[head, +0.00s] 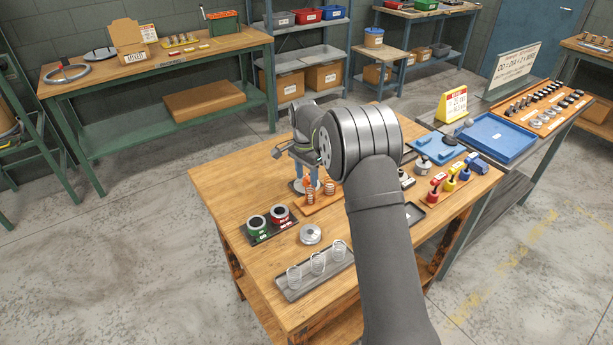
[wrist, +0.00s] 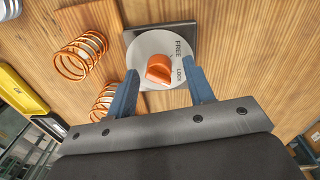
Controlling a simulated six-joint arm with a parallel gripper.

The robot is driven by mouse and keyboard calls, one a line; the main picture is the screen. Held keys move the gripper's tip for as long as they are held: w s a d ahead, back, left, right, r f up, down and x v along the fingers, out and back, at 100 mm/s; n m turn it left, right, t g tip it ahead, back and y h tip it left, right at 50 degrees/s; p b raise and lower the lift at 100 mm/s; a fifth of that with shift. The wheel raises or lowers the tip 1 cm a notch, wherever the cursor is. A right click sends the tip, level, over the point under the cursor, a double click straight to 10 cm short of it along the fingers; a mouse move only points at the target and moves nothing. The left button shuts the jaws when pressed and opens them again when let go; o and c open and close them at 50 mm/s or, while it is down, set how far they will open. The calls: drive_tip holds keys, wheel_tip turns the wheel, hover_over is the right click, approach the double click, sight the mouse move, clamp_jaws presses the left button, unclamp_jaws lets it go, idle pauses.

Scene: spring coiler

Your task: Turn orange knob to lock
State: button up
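The orange knob (wrist: 159,70) sits on a round light dial (wrist: 142,48) marked FREE and LOCK, on a dark square base (wrist: 184,32). In the wrist view, my gripper (wrist: 160,66) is open. Its two blue fingers stand apart on either side of the knob, with gaps to it. I cannot tell from this angle whether the fingertips are level with the knob. Which mark the knob points to is unclear. In the head view, my gripper (head: 306,176) points down at the bench behind my wrist, and the knob itself is not clear there.
Orange coil springs (wrist: 82,56) stand close to the dial on an orange board (wrist: 88,20). On the wooden bench (head: 235,190) are green and red cups (head: 268,219), a round metal part (head: 310,234) and a grey tray (head: 300,285) of clear coils. Colored clamps (head: 450,180) stand at right.

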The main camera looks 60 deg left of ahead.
sight(305, 178)
wheel_tip(305, 178, up, 17)
drive_tip(key=shift+a+r, duration=0.15)
drive_tip(key=shift+a, duration=0.25)
drive_tip(key=shift+s, duration=0.1)
idle(0.8)
drive_tip(key=f, duration=1.1)
drive_tip(key=d+f, duration=0.1)
drive_tip(key=f, duration=0.5)
drive_tip(key=shift+f, duration=0.3)
drive_tip(key=shift+f, duration=0.1)
drive_tip(key=n, duration=0.6)
drive_tip(key=shift+n, duration=0.3)
drive_tip(key=n, duration=0.4)
drive_tip(key=shift+n, duration=1.6)
